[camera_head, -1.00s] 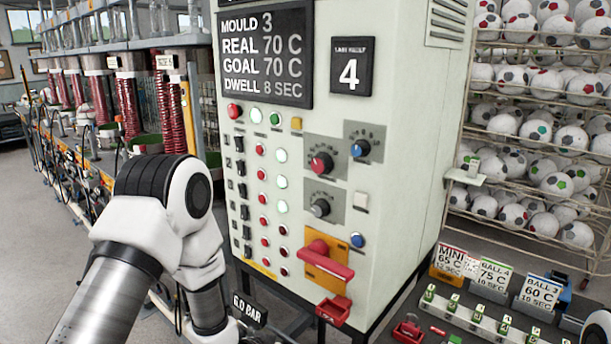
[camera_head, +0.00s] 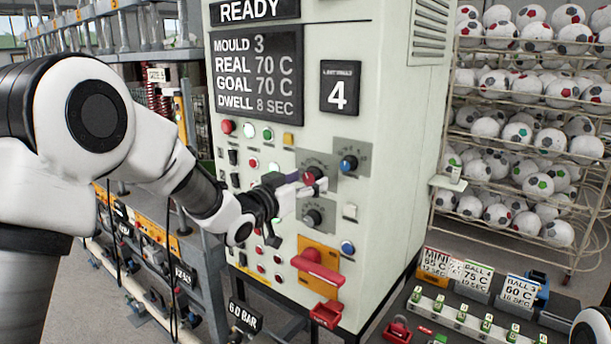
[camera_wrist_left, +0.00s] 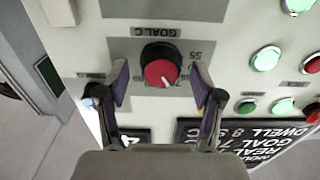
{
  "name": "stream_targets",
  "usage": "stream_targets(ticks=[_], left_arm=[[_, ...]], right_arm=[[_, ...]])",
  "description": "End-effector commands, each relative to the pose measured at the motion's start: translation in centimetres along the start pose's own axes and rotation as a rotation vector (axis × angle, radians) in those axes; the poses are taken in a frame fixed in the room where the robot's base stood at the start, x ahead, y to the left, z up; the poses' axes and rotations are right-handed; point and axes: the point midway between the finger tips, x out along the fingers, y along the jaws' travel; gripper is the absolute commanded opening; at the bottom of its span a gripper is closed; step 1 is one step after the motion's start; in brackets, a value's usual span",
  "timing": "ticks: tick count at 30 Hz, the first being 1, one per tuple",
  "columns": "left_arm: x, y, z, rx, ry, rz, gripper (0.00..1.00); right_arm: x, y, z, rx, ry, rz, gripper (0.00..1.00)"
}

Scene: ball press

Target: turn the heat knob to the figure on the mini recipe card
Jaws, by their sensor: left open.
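The red heat knob (camera_head: 311,176), with a black base, is on the cream press panel. In the left wrist view the knob (camera_wrist_left: 160,68) sits under a "GOAL C" label, between the two fingers of my left gripper (camera_wrist_left: 159,78). The fingers stand apart with a gap on each side of the knob. In the head view my left gripper (camera_head: 300,187) reaches in from the left and partly covers the knob. The mini recipe card (camera_head: 437,261) stands at the lower right; its small figure seems to end in 5 C. My right gripper is out of view.
The display (camera_head: 256,73) reads mould 3, real 70 C, goal 70 C, dwell 8 sec. A blue knob (camera_head: 348,163) and a dark knob (camera_head: 312,217) sit close by. A red handle (camera_head: 318,267) juts out below. Ball racks (camera_head: 530,130) stand at the right.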

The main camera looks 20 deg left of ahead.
Motion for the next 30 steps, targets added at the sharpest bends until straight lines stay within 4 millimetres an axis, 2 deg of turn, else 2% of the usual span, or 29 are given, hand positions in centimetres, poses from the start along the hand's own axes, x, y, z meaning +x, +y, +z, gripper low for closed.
stream_targets(ticks=[5, 6, 11, 17, 25, 30], left_arm=[[0.1, 0.0, 0.1, -0.001, -0.001, 0.0, 0.67], [0.1, 0.0, 0.1, 0.0, -0.001, 0.0, 0.63], [0.1, 0.0, 0.1, 0.0, -0.001, -0.001, 0.07], [0.1, 0.0, 0.0, -0.016, 0.0, 0.0, 0.07], [0.1, 0.0, -0.2, -0.337, 0.001, -0.001, 0.07], [0.1, 0.1, -0.1, -0.439, 0.003, 0.0, 0.07]], right_arm=[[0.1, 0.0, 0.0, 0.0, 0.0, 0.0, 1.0], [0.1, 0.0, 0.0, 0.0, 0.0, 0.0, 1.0], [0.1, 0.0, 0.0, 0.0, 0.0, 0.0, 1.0], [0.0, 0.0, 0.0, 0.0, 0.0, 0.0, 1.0], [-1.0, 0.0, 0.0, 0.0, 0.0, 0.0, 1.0], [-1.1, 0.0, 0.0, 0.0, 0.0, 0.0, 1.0]])
